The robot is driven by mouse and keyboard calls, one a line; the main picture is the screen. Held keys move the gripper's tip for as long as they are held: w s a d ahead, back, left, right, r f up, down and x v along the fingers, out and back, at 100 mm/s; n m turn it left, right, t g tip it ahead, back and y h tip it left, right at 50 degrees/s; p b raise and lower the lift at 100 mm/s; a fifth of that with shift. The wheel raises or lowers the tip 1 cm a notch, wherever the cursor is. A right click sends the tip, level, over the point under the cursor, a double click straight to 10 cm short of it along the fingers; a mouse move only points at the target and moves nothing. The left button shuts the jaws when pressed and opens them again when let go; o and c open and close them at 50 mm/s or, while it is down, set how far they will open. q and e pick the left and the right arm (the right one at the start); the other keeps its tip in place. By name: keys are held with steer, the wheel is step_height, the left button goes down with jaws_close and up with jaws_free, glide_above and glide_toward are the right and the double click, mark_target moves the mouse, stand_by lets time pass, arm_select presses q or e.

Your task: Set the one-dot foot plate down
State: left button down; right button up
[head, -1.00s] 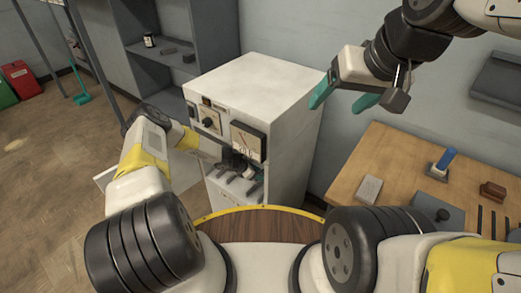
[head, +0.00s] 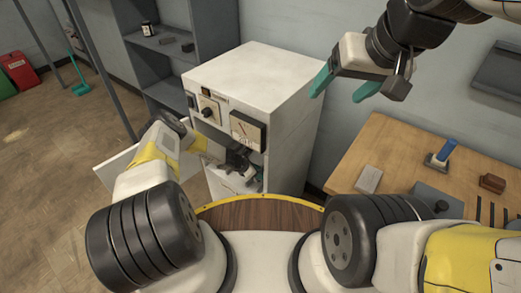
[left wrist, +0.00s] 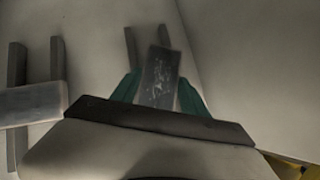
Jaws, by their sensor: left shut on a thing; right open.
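A dark grey plate (left wrist: 160,76) with pale specks is between the teal fingers of my left gripper (left wrist: 158,92) in the left wrist view. No clear dot can be made out on it. In the head view my left gripper (head: 240,162) is inside the lower opening of the white cabinet (head: 255,80), shut on the plate. Two short dark bars (left wrist: 130,48) stand by the plate's far end; I cannot tell if it touches them. My right gripper (head: 343,90) is open and empty, raised right of the cabinet.
Another light grey plate (left wrist: 30,103) lies across two dark bars at the left of the wrist view. An open white door panel (head: 118,172) is left of the cabinet. A wooden table (head: 385,150) at the right holds a grey block (head: 368,180) and a blue-handled tool (head: 442,153).

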arm_select(q)
steer(key=shift+f, duration=0.55)
stand_by(0.4)
steer(key=shift+c, duration=2.4)
jaws_free()
